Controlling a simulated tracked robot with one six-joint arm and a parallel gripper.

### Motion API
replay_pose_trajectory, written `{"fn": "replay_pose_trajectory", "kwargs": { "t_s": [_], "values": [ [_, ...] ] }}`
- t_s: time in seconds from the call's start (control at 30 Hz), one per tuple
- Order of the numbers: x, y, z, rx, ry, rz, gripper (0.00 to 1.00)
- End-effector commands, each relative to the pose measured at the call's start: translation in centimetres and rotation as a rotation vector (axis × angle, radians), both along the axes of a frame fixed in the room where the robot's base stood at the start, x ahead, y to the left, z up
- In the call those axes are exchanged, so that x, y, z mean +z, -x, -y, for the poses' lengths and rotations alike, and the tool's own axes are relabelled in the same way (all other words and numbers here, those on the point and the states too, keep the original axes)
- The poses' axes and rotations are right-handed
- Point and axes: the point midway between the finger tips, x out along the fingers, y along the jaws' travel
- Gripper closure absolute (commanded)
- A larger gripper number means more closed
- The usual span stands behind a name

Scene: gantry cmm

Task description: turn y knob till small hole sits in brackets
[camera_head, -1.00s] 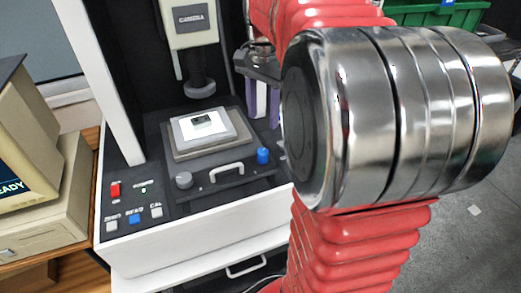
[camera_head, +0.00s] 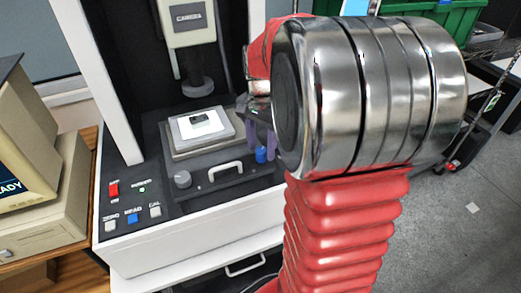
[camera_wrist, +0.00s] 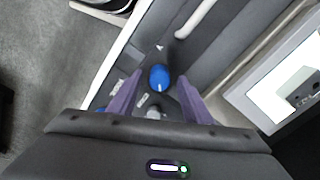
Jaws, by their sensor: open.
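The blue knob (camera_head: 261,154) is on the front right of the machine's dark panel; I cannot read any label on it. In the wrist view the blue knob (camera_wrist: 159,76) shows a white mark and lies between the tips of my fingers. My gripper (camera_head: 261,146) is open, pointing down over the knob with one purple finger on each side. I cannot tell whether the fingers touch it. A grey knob (camera_head: 183,179) is at the panel's left. A small dark part (camera_head: 200,119) lies on the bright stage (camera_head: 220,129); its hole and any brackets are too small to make out.
A light handle (camera_head: 226,171) stands between the knobs. The camera column (camera_head: 189,25) hangs over the stage. A red switch (camera_head: 114,189) and several buttons are at the panel's left. A beige computer (camera_head: 35,190), its screen mostly out of view, stands further left.

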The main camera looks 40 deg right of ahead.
Motion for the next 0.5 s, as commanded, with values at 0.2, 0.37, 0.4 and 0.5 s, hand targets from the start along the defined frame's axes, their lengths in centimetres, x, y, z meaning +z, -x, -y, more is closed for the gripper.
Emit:
{"fn": "replay_pose_trajectory", "kwargs": {
  "t_s": [0.2,0.37,0.4,0.5],
  "values": [
    [-1.5,0.0,0.0,0.000,0.000,0.000,0.55],
    [-1.6,0.0,0.0,-0.001,0.000,0.001,0.55],
    [-1.6,0.0,0.0,-0.001,0.000,0.001,0.55],
    [-1.6,0.0,0.0,-0.001,0.000,0.000,0.57]
  ]
}}
